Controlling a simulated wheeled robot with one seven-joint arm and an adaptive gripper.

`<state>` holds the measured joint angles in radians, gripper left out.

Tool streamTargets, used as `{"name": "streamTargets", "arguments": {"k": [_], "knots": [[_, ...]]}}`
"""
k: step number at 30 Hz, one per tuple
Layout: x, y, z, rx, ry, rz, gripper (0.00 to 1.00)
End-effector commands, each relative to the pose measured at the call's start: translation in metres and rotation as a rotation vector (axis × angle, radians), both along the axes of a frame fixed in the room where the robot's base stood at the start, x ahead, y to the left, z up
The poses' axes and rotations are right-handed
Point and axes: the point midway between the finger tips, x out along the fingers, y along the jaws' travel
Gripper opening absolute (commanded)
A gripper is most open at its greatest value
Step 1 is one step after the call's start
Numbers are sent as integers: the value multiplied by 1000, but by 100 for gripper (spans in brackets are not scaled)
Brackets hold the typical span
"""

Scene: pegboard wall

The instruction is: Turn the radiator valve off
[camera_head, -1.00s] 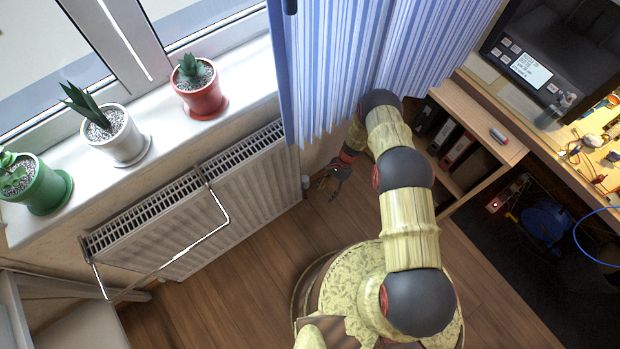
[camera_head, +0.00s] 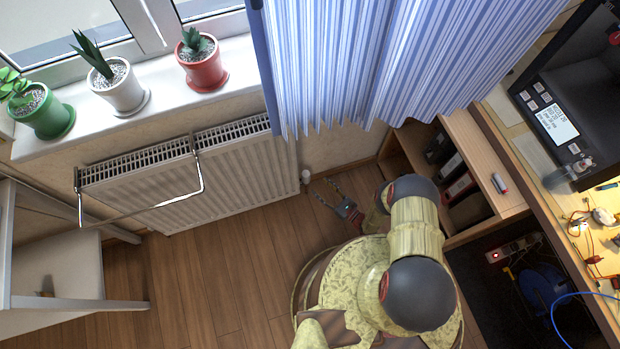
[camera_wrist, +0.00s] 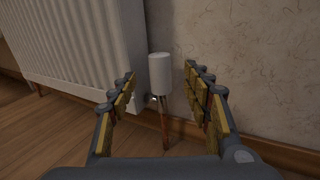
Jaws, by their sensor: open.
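The radiator valve (camera_wrist: 160,74) is a white upright cylinder beside the lower right corner of the radiator (camera_wrist: 82,42), above a thin copper-coloured pipe. In the head view the valve (camera_head: 306,175) is a small white knob at the radiator's right end. My gripper (camera_wrist: 160,82) is open and empty. In the wrist view the valve appears between its two fingers, farther ahead and not touched by them. In the head view my gripper (camera_head: 322,189) is low over the floor, just right of and below the valve.
A blue striped curtain (camera_head: 350,60) hangs above the valve area. A wooden shelf unit (camera_head: 485,165) stands at right. Potted plants, including a red pot (camera_head: 205,72), line the windowsill. A metal rail (camera_head: 185,198) sticks out before the radiator. The wooden floor (camera_head: 215,270) in front is clear.

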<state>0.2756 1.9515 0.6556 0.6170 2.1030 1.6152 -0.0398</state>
Motion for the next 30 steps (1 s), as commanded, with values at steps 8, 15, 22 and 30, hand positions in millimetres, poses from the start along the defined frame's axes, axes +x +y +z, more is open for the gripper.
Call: {"name": "streamTargets", "arguments": {"k": [8,15,22,30], "knots": [[19,20,-1,-11,-11,9,49],[44,44,-1,-11,-9,8,49],[55,54,0,-9,-8,7,49],[56,55,0,-10,-7,5,49]]}}
